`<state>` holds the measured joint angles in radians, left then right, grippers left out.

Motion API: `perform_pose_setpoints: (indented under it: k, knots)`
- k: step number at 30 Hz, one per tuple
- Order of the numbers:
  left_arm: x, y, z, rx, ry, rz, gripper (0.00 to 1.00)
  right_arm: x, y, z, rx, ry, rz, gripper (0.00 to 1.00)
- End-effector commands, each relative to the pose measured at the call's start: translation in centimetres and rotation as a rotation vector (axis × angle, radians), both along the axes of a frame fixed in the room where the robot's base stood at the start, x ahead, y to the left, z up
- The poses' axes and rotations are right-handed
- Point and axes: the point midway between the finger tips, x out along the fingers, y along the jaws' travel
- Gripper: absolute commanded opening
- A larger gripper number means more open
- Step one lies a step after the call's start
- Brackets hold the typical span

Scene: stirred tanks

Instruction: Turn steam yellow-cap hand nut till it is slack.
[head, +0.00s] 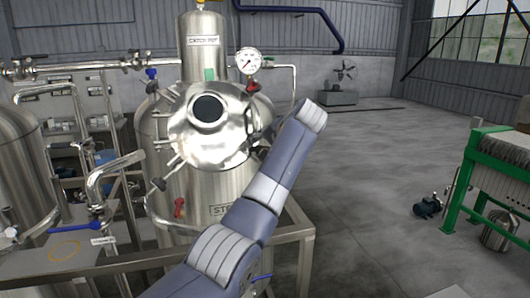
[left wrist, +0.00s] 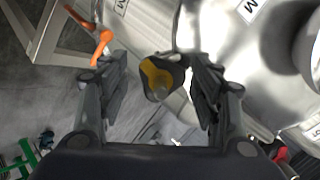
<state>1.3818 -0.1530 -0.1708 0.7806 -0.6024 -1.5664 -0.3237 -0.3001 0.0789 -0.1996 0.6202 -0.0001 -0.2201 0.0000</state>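The yellow-cap hand nut (left wrist: 158,80), dark with a worn yellow top, shows in the left wrist view, beside the shiny steel vessel. My left gripper (left wrist: 159,64) is open, with one finger on each side of the nut. A gap shows on the nut's left; its right side is close to the other finger, and I cannot tell if they touch. In the head view the steel tank (head: 225,190) bears a label starting "STE", partly covered by my arm. My right gripper is not in view.
An orange handle (left wrist: 102,42) is near the left finger. On the tank are a round lid (head: 185,130), a red-handled nut (head: 252,88) and a pressure gauge (head: 248,60). A metal frame (head: 305,245) surrounds the tank.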

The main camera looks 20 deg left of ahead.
Motion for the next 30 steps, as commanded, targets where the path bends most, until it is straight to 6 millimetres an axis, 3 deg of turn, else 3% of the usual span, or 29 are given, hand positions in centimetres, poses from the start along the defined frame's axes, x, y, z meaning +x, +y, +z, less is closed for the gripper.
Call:
perform_pose_setpoints:
  k: [10, 21, 30]
  knots:
    - [-0.5, -0.7, 0.7, 0.000, -0.003, -0.003, 0.59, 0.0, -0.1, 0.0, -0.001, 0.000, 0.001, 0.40]
    - [-4.8, -4.9, 5.2, 0.000, -0.004, -0.003, 0.59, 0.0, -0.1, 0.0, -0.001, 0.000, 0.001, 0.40]
    - [-6.8, -6.7, 7.0, 0.000, 0.000, 0.000, 0.59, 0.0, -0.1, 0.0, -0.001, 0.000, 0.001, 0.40]
